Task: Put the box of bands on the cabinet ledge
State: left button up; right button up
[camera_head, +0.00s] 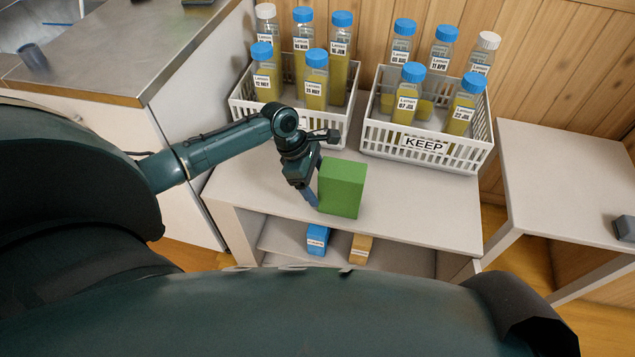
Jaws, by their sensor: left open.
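A plain green box (341,188) stands upright near the front edge of the white cabinet top (425,205). On the open shelf below (283,238) are a small blue box (317,239) with a white label and a small orange-brown box (360,248). I cannot read which of these is the box of bands. My left gripper (311,196) points down at the left side of the green box, very close to it, with its jaws open. The green box may hide part of the fingers. My right gripper is not in view.
Two white crates of blue- and white-capped bottles stand behind: one at left (240,112), one marked KEEP (424,147). A grey counter (110,45) with a cup (33,57) is at left. A side table (560,165) at right holds a dark grey object (625,228).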

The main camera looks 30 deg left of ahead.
pick_arm(q)
jog(key=p+v, duration=0.2)
jog(key=v, duration=0.9)
jog(key=shift+p, duration=0.35)
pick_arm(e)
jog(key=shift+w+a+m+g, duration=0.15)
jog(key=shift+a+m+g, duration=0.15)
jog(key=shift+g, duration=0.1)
pick_arm(q)
jog(key=shift+a, duration=0.1)
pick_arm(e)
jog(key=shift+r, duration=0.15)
